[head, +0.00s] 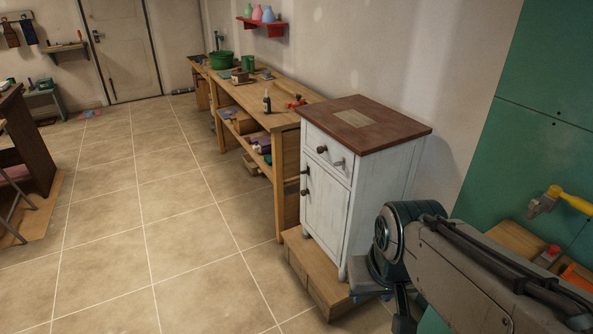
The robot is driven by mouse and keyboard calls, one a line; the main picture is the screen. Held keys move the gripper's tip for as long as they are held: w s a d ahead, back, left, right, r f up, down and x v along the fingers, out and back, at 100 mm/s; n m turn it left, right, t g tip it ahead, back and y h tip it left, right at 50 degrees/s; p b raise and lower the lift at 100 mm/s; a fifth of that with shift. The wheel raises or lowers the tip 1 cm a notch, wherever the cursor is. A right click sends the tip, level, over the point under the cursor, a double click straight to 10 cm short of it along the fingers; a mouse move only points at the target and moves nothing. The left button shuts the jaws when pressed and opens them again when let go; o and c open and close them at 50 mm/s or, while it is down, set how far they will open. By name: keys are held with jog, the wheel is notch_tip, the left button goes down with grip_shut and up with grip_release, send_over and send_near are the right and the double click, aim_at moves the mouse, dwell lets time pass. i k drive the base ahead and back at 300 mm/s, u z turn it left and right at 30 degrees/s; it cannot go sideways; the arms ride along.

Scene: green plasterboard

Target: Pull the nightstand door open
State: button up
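The nightstand (390,184) is white and weathered, with a reddish-brown top, and stands right of centre in the head view. Its door (325,209) is on the front, below a drawer (326,155), and looks shut. A dark round door knob (305,192) sits near the door's left edge. The drawer has a dark knob (322,150) and a small metal piece beside it. My arm reaches in from the lower right, close to the nightstand's right side. I cannot make out my gripper's fingers, and nothing of mine shows at the door knob.
The nightstand stands on a low wooden platform (316,286). A long wooden workbench (285,118) runs behind it along the wall. The tiled floor (170,230) in front and to the left is clear. A yellow-handled hammer (568,198) is by the green panel (540,90) at right.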

aim_at(325, 201)
jog(key=u, duration=0.55)
jog(key=i, duration=1.8)
jog(key=u, duration=0.05)
